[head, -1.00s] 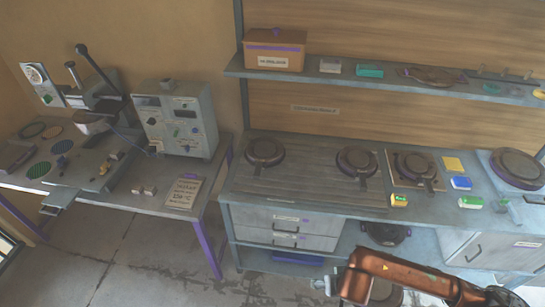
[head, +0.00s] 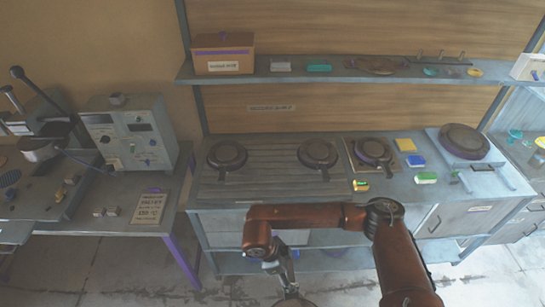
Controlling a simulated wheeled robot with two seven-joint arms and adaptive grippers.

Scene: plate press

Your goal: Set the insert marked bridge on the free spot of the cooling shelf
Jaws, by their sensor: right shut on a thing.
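My right gripper (head: 288,284) hangs down in front of the counter, near the bottom edge of the picture. It is shut on a dark round thing (head: 293,301), mostly cut off by the picture edge; I cannot read any mark on it. A ribbed metal rack (head: 273,180) lies on the counter, under a small wall label too blurred to read. Two dark round inserts with handles stand on it, one at left (head: 227,155) and one at right (head: 319,153), with bare ribs between them. A third (head: 374,151) sits on a brown mat. My left gripper is out of view.
A large round plate device (head: 464,141) stands further right. An upper shelf (head: 345,75) holds a brown box (head: 223,53). A control box (head: 130,135) stands at left.

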